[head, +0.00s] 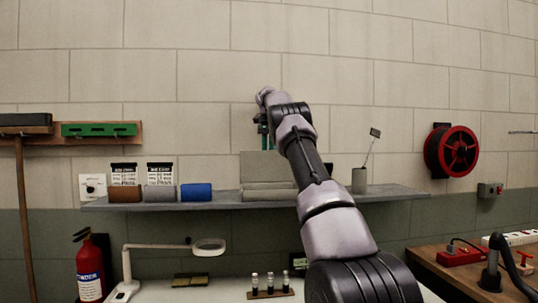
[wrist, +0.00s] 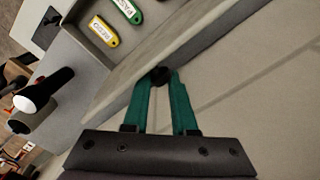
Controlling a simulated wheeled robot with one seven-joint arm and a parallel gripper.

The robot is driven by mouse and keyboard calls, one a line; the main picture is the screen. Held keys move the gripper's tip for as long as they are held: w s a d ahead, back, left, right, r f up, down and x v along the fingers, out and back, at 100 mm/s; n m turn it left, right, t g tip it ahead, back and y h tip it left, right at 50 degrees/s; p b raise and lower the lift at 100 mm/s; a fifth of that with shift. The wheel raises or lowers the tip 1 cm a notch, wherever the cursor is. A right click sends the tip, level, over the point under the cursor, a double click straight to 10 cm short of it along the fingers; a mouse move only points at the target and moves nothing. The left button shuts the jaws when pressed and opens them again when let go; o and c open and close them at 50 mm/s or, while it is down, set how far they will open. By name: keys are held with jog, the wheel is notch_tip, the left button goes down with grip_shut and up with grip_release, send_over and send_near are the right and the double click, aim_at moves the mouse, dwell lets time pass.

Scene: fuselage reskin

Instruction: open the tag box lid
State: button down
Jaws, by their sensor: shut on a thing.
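The tag box (head: 268,195) sits on the wall shelf, and its grey lid (head: 268,165) stands raised at the back of the box. In the wrist view the lid (wrist: 185,48) slants across the picture, with the open box (wrist: 88,40) beyond it. A yellow tag (wrist: 103,31) and a green tag (wrist: 128,11) lie inside the box. My gripper (head: 264,140) is at the lid's top edge. In the wrist view the teal fingers of my gripper (wrist: 160,80) are shut on a small black knob (wrist: 160,75) at the lid's edge.
The shelf (head: 220,203) also holds brown, grey and blue bins (head: 196,192) on the left and a grey cup (head: 359,181) with a thin tool on the right. The block wall (head: 200,90) is close behind. A magnifier lamp (head: 208,247) stands below.

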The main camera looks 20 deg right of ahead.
jog(key=shift+w+a+f, duration=0.25)
jog(key=shift+a+f, duration=0.05)
jog(key=shift+a, duration=0.15)
jog(key=c, duration=0.6)
grip_release()
jog(key=shift+w+a, duration=0.1)
jog(key=shift+d+r, duration=0.15)
jog(key=shift+d, duration=0.15)
